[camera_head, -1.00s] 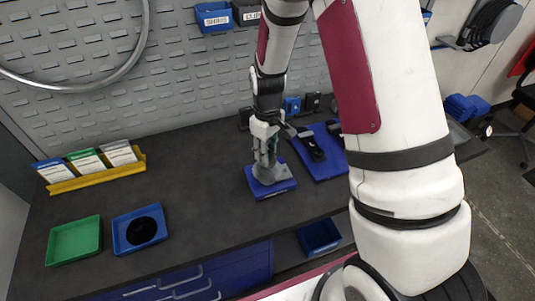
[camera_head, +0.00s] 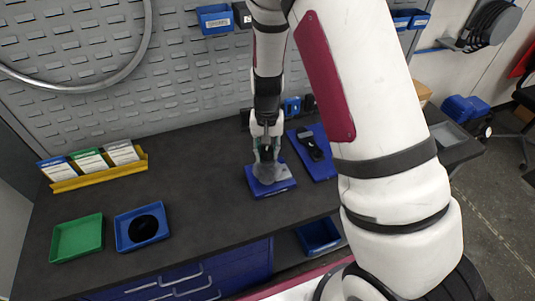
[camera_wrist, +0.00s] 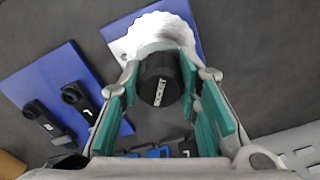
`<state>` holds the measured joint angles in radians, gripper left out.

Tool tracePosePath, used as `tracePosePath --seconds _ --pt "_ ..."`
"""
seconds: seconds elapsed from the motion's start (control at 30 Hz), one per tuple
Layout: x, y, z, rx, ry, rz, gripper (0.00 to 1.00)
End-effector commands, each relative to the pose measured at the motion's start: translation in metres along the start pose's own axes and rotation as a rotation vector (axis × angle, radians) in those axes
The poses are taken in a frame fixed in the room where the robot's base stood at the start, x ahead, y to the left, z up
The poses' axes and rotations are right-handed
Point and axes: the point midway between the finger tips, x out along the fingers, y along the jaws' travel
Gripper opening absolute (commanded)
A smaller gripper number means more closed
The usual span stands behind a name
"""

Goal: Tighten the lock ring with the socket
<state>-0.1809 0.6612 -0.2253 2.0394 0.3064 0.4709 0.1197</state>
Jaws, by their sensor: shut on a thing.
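My gripper (camera_head: 267,160) points down over the grey fixture (camera_head: 276,172) on its blue base (camera_head: 270,190). In the wrist view, my gripper (camera_wrist: 165,92) has its green pads shut on the black socket (camera_wrist: 158,75), whose white lettering shows between them. The socket is over the scalloped, pale grey part of the fixture (camera_wrist: 133,42). I cannot tell how deeply it sits. The lock ring is not visible; the socket and gripper cover that spot.
A blue board (camera_head: 326,163) with black tools lies right of the fixture. A blue tray (camera_head: 124,240) with a black disc, a green tray (camera_head: 77,238) and a yellow card rack (camera_head: 98,178) are at left. The pegboard (camera_head: 110,100) stands behind. The bench between is clear.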

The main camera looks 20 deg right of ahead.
Motion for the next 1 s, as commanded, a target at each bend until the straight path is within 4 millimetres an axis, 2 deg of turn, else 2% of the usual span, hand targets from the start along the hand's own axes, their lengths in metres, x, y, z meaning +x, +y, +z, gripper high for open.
tracePosePath --seconds 0.13,1.0 --pt "0.0036 0.0007 0.0029 0.076 -0.009 0.004 0.0" --pt "0.0015 0.0004 0.0034 0.109 -0.01 0.004 0.0"
